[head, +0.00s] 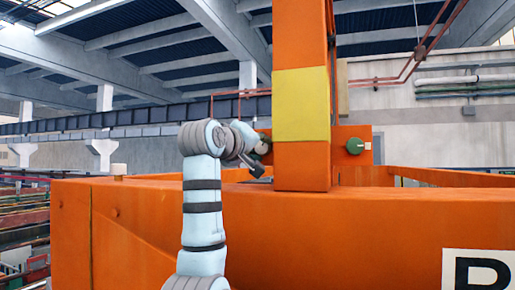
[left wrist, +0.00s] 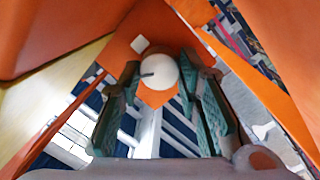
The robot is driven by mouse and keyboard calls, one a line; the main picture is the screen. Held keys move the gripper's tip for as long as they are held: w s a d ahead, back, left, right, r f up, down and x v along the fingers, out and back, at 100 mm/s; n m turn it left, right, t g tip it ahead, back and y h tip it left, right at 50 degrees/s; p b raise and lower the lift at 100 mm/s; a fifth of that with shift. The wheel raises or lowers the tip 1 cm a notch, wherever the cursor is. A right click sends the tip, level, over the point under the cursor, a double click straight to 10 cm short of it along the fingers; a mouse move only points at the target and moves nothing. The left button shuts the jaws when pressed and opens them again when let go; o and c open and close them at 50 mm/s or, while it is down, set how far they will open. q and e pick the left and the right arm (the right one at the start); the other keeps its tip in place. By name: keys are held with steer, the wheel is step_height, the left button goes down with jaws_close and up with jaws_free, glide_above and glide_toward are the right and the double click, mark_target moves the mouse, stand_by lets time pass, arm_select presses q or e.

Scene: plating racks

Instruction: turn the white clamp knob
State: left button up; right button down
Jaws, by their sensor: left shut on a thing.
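The white clamp knob (left wrist: 161,72) shows in the left wrist view as a round pale disc with a short dark mark at its left. It sits in front of an orange plate (left wrist: 155,99). The two green-padded fingers of my left gripper (left wrist: 159,65) stand on either side of it, shut on it. In the head view my left gripper (head: 257,158) is at the left side of the upright orange post (head: 302,165), beside its yellow band. There the arm and gripper largely hide the knob. My right gripper is not in view.
A green knob (head: 355,146) sits on the plate right of the post. A large orange beam (head: 370,225) crosses the front, with a small pale cap (head: 118,169) at its left. Orange walls crowd the gripper in the left wrist view.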

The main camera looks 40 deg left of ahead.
arm_select(q)
steer(key=m, duration=0.5)
steer(key=shift+w+m+g, duration=0.1)
steer(key=shift+m+g, duration=0.2)
steer(key=shift+m, duration=0.1)
steer(key=shift+f+m, duration=0.1)
steer(key=shift+m, duration=2.3)
steer(key=shift+g+y, duration=0.3)
steer(key=o, duration=1.1)
steer(key=shift+o, duration=0.3)
steer(key=shift+w, duration=0.15)
